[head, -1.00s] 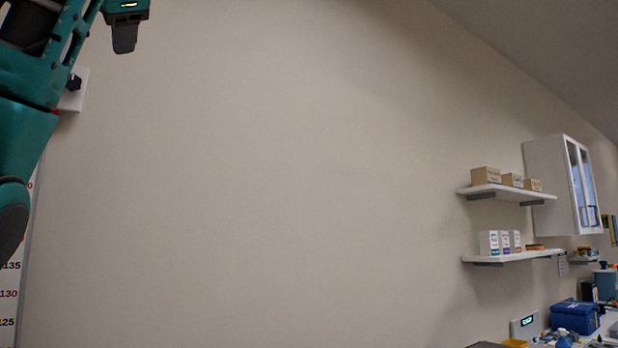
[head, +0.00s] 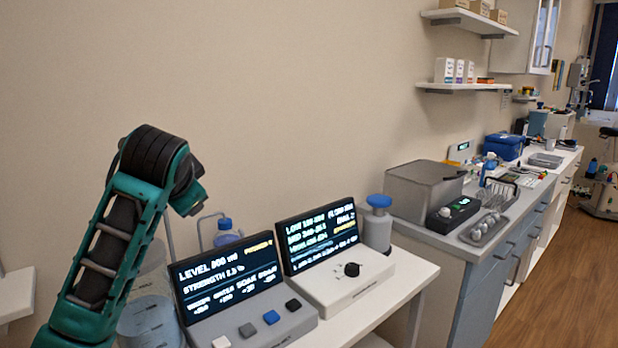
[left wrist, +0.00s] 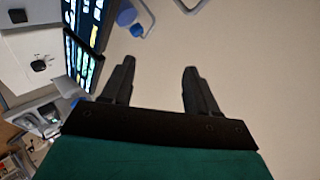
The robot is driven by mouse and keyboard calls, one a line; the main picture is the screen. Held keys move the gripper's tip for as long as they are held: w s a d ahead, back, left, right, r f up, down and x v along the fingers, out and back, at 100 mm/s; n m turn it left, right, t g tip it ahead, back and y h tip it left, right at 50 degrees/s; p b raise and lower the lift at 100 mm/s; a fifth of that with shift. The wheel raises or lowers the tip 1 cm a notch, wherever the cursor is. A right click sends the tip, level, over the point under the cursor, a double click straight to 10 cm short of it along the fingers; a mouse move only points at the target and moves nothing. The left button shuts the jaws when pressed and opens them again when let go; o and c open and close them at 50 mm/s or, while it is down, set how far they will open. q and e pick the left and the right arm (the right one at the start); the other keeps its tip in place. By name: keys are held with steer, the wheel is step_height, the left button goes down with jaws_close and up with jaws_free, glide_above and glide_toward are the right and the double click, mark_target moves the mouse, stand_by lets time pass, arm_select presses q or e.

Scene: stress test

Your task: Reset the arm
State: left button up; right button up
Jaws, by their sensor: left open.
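My left gripper (left wrist: 158,67) shows in the left wrist view with its two dark fingers apart and nothing between them. A plain beige wall lies beyond the fingertips. In the head view my green and black left arm (head: 110,250) rises from the lower left and bends at a dark joint near the wall. Its fingers cannot be made out there. My right arm and gripper are in no view.
Two consoles with lit screens (head: 228,275) (head: 319,237) stand on a white table (head: 400,290) right of my arm. A clear vessel (head: 150,310) is partly hidden behind the arm. A grey box (head: 425,190) sits on a counter further right. Wooden floor (head: 565,250) is clear at right.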

arm_select(q)
steer(key=s+d+f+n+g+h, duration=0.1)
steer(key=s+f, duration=0.4)
steer(key=f, duration=0.3)
steer(key=s+f+g+h, duration=0.1)
steer(key=s+f+g, duration=0.1)
steer(key=s+f, duration=0.45)
steer(key=s+d+f+n+g+h, duration=0.1)
steer(key=s+f, duration=0.2)
steer(key=f, duration=0.6)
steer(key=s+f+n+g, duration=0.1)
steer(key=s+f, duration=0.2)
steer(key=s, duration=0.5)
steer(key=s+a+f+n+g, duration=0.1)
steer(key=s+f+n, duration=0.15)
steer(key=s, duration=0.45)
steer(key=s+f+g, duration=0.2)
steer(key=s+f, duration=0.2)
steer(key=s, duration=0.4)
steer(key=w+d+f+t+h, duration=0.2)
steer(key=w+d+f+t, duration=0.1)
steer(key=w+f+t, duration=0.4)
steer(key=shift+w+f+t, duration=0.4)
steer(key=shift+w+f, duration=0.2)
steer(key=shift+f, duration=0.5)
steer(key=shift+m, duration=0.25)
